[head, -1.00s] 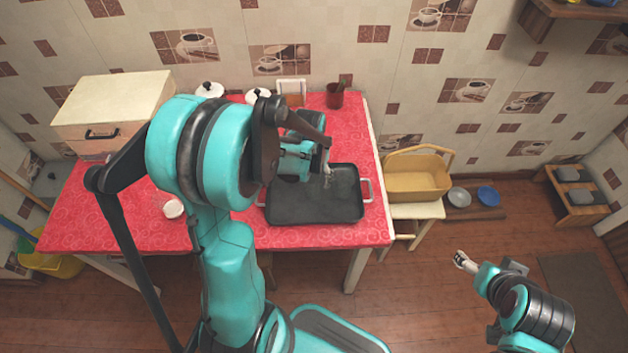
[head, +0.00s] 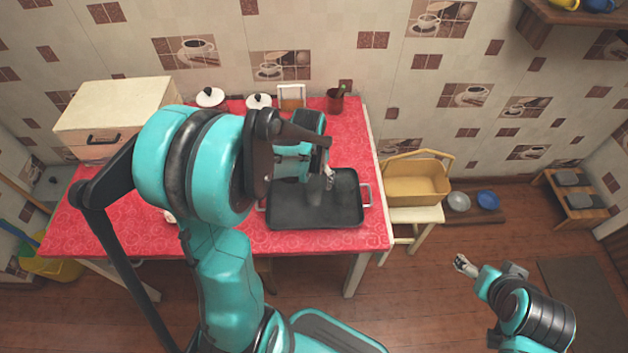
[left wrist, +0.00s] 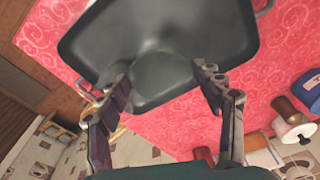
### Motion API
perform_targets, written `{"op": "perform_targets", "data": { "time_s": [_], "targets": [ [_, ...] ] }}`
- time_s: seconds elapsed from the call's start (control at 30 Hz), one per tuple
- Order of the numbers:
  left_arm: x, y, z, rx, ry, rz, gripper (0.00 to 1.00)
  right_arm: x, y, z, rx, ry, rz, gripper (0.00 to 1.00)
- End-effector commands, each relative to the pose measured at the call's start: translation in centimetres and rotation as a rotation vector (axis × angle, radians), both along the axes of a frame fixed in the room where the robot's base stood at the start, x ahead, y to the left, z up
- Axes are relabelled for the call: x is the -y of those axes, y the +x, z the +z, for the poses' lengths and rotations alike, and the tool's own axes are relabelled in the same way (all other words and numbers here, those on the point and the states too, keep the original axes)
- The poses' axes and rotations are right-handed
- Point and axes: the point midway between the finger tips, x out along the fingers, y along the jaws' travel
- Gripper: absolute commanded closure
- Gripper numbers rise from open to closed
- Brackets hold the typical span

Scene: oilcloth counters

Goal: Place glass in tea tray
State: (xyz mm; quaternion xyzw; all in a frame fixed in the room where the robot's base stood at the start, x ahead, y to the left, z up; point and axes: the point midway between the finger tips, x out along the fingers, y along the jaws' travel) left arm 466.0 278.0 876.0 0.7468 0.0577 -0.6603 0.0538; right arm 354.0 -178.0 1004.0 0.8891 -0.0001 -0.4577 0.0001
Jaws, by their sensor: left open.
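The tea tray (head: 320,215) is a dark grey rectangular tray with light handles on the red table; it also fills the top of the left wrist view (left wrist: 215,30). The glass (left wrist: 160,75) is a see-through, greyish shape over the tray floor in the left wrist view; I cannot tell for sure that it rests on the floor. My left gripper (head: 329,181) is over the tray. In the left wrist view its open fingers (left wrist: 163,80) are spread on either side of the glass. My right gripper (head: 461,262) is off to the right above the floor, its jaws too small to read.
A cream box (head: 115,105), white lidded pots (head: 210,97) and a dark red cup (head: 335,100) stand along the back of the red table (head: 110,215). A yellow basket (head: 415,184) is on a stool to the right. My left arm hides the table's middle.

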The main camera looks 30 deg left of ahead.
Motion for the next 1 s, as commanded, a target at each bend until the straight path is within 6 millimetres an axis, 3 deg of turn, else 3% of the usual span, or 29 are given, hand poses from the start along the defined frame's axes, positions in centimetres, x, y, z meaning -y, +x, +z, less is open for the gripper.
{"op": "perform_targets", "data": {
  "time_s": [0.1, 0.3, 0.57, 0.77, 1.0],
  "targets": [
    [0.0, -0.4, 3.4, 0.000, 0.000, 0.000, 0.33, 0.0, 0.0, 1.6, 0.000, 0.000, 0.000, 0.24],
    [0.1, -0.9, 7.3, 0.000, 0.000, 0.000, 0.33, 0.0, 0.0, 3.1, 0.000, 0.000, 0.000, 0.24],
    [0.4, -1.3, 9.7, 0.011, 0.002, -0.004, 0.33, 0.0, 0.0, 3.7, 0.000, 0.000, 0.000, 0.24],
    [3.3, -3.7, 12.7, 0.121, 0.025, -0.042, 0.33, 0.0, 0.0, 3.6, 0.000, 0.000, 0.000, 0.24],
    [7.5, -8.2, 15.9, 0.334, 0.046, -0.108, 0.33, 0.0, 0.0, 3.6, 0.000, 0.000, 0.000, 0.24]
  ]
}}
